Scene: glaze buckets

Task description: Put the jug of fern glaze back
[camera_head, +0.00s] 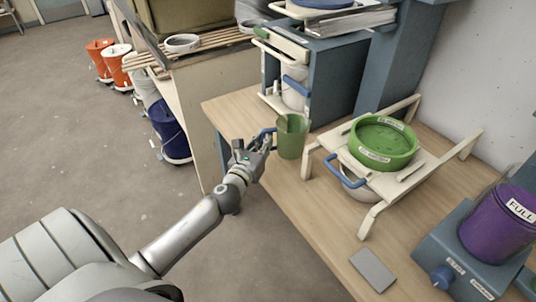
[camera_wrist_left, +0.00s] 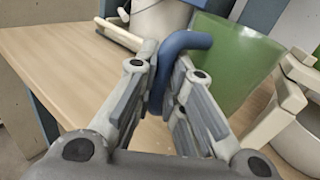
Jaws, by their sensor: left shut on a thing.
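The green jug (camera_head: 291,140) with a blue handle is upright above or on the wooden bench, just in front of the blue cabinet. I cannot tell whether its base touches the bench. My left gripper (camera_head: 265,141) is at the jug's left side, shut on its blue handle. In the left wrist view the fingers close around the handle (camera_wrist_left: 182,42), with the green jug wall (camera_wrist_left: 235,65) just behind to the right. My right gripper is not in view.
A blue cabinet (camera_head: 335,75) holds a white jug (camera_head: 294,88) in its bay. To the right, a green sieve (camera_head: 384,158) sits on a wooden stand (camera_head: 465,142) over a pot. A purple bucket (camera_head: 490,228) marked FULL stands on a scale. A grey slab (camera_head: 372,269) lies in front.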

